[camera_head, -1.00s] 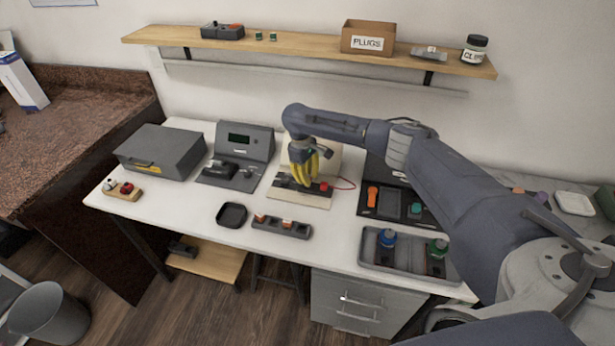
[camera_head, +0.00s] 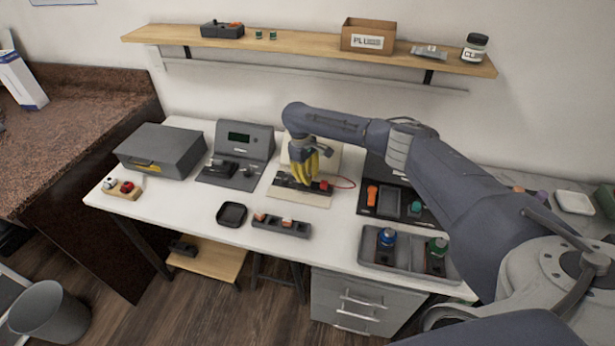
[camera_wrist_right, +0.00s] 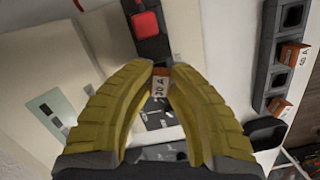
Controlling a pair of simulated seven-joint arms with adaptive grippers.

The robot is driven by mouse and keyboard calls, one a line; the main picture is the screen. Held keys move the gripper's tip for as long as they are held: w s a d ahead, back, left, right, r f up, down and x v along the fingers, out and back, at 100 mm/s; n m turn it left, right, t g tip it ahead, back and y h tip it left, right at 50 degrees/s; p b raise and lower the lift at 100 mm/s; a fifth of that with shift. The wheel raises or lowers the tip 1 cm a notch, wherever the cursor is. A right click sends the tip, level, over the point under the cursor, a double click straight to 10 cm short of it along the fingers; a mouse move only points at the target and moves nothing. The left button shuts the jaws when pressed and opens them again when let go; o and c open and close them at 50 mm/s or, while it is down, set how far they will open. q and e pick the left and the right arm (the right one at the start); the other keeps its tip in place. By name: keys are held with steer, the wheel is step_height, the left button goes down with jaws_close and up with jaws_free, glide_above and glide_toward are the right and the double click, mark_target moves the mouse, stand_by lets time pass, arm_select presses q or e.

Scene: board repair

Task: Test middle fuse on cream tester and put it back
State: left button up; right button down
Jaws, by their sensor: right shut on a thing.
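The cream tester (camera_head: 318,201) stands at the back middle of the white table, with a black strip and a red button (camera_head: 325,186); the button also shows in the right wrist view (camera_wrist_right: 145,23). My right gripper (camera_head: 303,182) is over the strip, its yellow fingers pointing down. In the right wrist view its fingertips (camera_wrist_right: 159,77) are shut on a small fuse (camera_wrist_right: 160,87) marked 30 A. I cannot tell whether the fuse touches the strip. The dark fuse rack (camera_head: 300,231) holds two orange fuses, with an empty slot between them. My left gripper is out of view.
A small black dish (camera_head: 231,214) lies left of the rack. A grey device with a screen (camera_head: 244,145) and a grey case (camera_head: 160,150) stand left of the tester. A tray with blue and green knobbed items (camera_head: 405,262) is at right.

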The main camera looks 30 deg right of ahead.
steer(key=shift+f, duration=1.05)
stand_by(2.1)
steer(key=c, duration=0.9)
jaws_free()
steer(key=shift+r, duration=1.6)
steer(key=shift+r, duration=2.95)
